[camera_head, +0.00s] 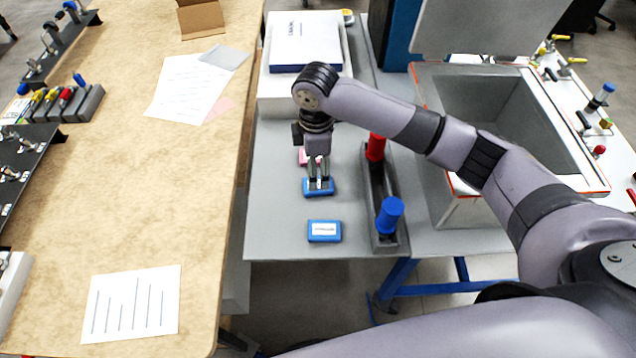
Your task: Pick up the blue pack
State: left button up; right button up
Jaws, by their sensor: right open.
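Two blue packs with white labels are on the grey table. The nearer blue pack (324,231) lies flat and uncovered close to the table's front edge. The farther blue pack (309,192) lies behind it, partly hidden by my right gripper. My right gripper (319,181) points down at this farther pack, with its fingers apart and its tips at the pack's top. I cannot tell whether they touch it. A pink pack (303,157) shows partly behind the gripper. My left gripper is not in view.
A grey rack (388,242) with a red and a blue cylinder stands right of the packs. A white and blue box (305,42) is at the back. An open grey container (480,205) stands at right. A wooden table (130,235) with papers is at left.

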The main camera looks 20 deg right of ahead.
jog(key=shift+d+f+p, duration=0.15)
jog(key=shift+f+p, duration=0.45)
jog(key=shift+f, duration=2.35)
jog(key=shift+c, duration=0.3)
jog(key=c, duration=1.2)
